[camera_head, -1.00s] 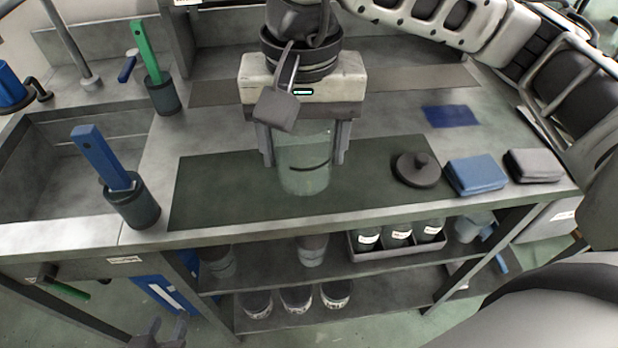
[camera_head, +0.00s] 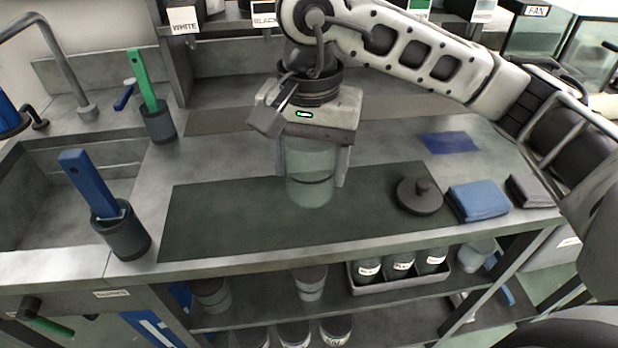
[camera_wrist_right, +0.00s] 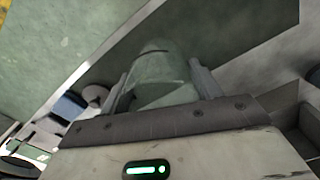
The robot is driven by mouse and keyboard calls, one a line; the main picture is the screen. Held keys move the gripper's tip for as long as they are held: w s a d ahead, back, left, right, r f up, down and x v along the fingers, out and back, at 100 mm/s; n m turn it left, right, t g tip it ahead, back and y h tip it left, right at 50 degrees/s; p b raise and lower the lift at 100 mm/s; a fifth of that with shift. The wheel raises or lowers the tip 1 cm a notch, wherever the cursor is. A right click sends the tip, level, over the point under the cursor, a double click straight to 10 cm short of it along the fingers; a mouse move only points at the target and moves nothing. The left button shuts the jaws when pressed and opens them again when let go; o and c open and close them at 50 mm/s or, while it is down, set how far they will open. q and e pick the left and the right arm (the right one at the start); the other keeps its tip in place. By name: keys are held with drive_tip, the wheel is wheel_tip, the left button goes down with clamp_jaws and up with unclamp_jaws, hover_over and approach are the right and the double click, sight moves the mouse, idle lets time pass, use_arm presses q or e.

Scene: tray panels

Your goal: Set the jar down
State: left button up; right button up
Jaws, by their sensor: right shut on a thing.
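A clear, greenish glass jar (camera_head: 310,178) is between the fingers of my right gripper (camera_head: 311,165), which is shut on it from both sides. The jar is roughly upright over the dark green mat (camera_head: 225,215) on the bench. I cannot tell whether its base touches the mat. In the right wrist view the jar (camera_wrist_right: 163,72) lies between the two fingers of the right gripper (camera_wrist_right: 163,85). A dark round lid with a knob (camera_head: 419,197) lies at the mat's right end. My left gripper does not show now.
Blue (camera_head: 478,201) and dark grey (camera_head: 531,191) folded cloths lie right of the lid. A cup with a blue-handled tool (camera_head: 122,232) and one with a green-handled tool (camera_head: 158,122) stand left. The mat's left part is clear. A sink is at far left.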

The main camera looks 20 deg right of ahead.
drive_tip(key=shift+w+d+f, duration=0.15)
drive_tip(key=shift+w+f, duration=0.25)
drive_tip(key=shift+f, duration=0.15)
drive_tip(key=shift+w+d+f, duration=0.15)
drive_tip(key=shift+w+f, duration=0.25)
drive_tip(key=shift+f, duration=0.1)
drive_tip(key=f, duration=0.3)
drive_tip(key=shift+w+d+f+p, duration=0.15)
drive_tip(key=shift+w+p, duration=0.1)
drive_tip(key=shift+p, duration=0.1)
drive_tip(key=shift+f, duration=0.2)
drive_tip(key=shift+f+b, duration=0.2)
drive_tip(key=shift+b, duration=0.1)
drive_tip(key=o, duration=1.2)
drive_tip(key=shift+c, duration=0.2)
